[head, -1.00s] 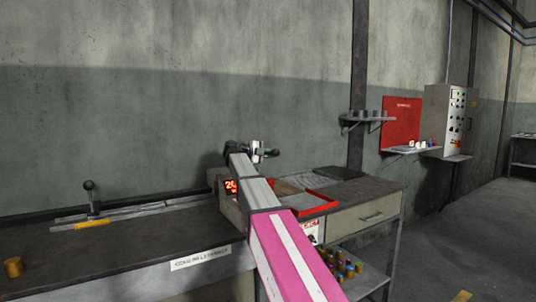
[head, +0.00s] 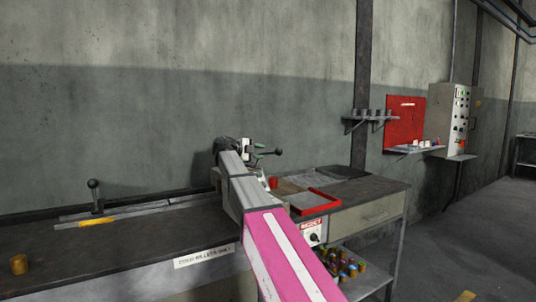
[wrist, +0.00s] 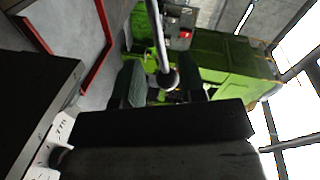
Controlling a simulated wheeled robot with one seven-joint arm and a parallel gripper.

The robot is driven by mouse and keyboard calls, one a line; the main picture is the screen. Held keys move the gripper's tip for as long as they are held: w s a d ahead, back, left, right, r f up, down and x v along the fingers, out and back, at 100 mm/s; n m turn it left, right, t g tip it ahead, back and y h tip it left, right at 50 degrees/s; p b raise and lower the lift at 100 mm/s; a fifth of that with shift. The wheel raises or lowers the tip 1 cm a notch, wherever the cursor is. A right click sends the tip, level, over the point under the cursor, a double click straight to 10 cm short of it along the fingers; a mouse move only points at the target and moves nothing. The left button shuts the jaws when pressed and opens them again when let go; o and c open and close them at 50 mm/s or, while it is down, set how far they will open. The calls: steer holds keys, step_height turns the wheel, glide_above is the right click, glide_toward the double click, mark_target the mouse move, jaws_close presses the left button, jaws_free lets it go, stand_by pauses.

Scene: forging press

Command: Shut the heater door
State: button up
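The heater (head: 230,193) stands on the dark bench and is mostly hidden behind my pink and grey arm. Its door cannot be made out clearly. A lever with a dark knob (head: 278,151) sticks out to the right at the far end of my arm. My gripper (head: 249,147) is beside this lever, small and partly hidden in the head view. In the wrist view, my gripper (wrist: 163,88) has its two dark fingers apart. A metal rod with a round end (wrist: 168,78) shows between them; I cannot tell whether they touch it.
A red-rimmed tray (head: 313,203) lies right of the heater, with a red cylinder (head: 273,183) near it. A long rail with an upright lever (head: 94,193) runs along the bench at left. A brass-coloured cylinder (head: 19,265) stands at the front left. A green machine (wrist: 230,65) shows behind.

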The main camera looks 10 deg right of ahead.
steer(key=v, duration=0.4)
steer(key=shift+s+a, duration=0.1)
steer(key=shift+a, duration=0.3)
